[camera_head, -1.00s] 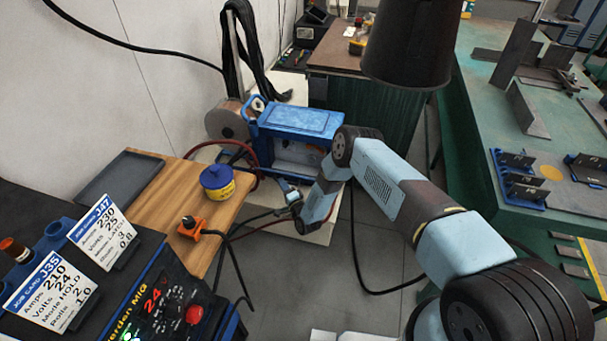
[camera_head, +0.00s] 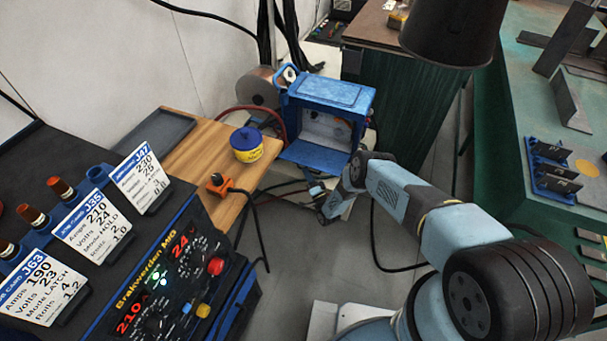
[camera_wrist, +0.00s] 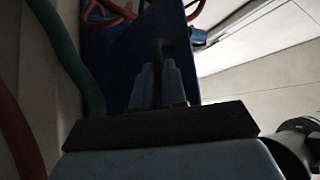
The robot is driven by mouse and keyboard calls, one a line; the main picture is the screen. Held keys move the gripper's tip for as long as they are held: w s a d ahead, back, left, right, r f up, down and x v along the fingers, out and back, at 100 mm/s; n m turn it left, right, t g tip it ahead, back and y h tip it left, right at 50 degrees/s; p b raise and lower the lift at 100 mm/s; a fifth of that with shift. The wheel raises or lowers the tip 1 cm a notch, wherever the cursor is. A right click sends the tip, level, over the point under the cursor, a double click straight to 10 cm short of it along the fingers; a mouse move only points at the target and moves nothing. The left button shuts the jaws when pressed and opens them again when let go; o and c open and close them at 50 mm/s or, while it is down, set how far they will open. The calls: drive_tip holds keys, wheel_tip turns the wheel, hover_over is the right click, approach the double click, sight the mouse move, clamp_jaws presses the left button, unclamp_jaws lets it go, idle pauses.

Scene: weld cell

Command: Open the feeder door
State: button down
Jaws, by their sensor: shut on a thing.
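The feeder (camera_head: 334,92) is a blue box on a low white surface at the centre back of the head view. Its front is open, showing a pale interior (camera_head: 327,128) with small knobs. The blue door (camera_head: 312,157) slopes outward and down from the lower front. My gripper (camera_head: 319,190) is just below the door's outer edge. In the wrist view, my gripper's two grey fingers (camera_wrist: 155,82) are closed around a dark handle (camera_wrist: 167,52) in front of a blue panel (camera_wrist: 125,45), which looks like the door. The exact grip is dim.
A wooden bench (camera_head: 217,150) with a yellow-and-blue tub (camera_head: 246,146) and an orange clamp (camera_head: 219,184) lies to the left. The welder (camera_head: 165,285) with job cards is front left. Cables cross the floor below the feeder. A green table (camera_head: 520,110) stands at right.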

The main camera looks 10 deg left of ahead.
drive_tip(key=shift+w+d+r, duration=0.15)
drive_tip(key=shift+w+d, duration=0.1)
drive_tip(key=shift+w, duration=0.2)
drive_tip(key=shift+w+d+r, duration=0.15)
drive_tip(key=shift+w+d, duration=0.1)
drive_tip(key=shift+w, duration=0.2)
drive_tip(key=c, duration=1.2)
unclamp_jaws()
drive_tip(key=shift+s+f, duration=0.1)
drive_tip(key=shift+f, duration=0.05)
drive_tip(key=shift+s, duration=0.1)
drive_tip(key=shift+s+a+f, duration=0.15)
drive_tip(key=shift+s, duration=0.05)
drive_tip(key=shift+v, duration=3.75)
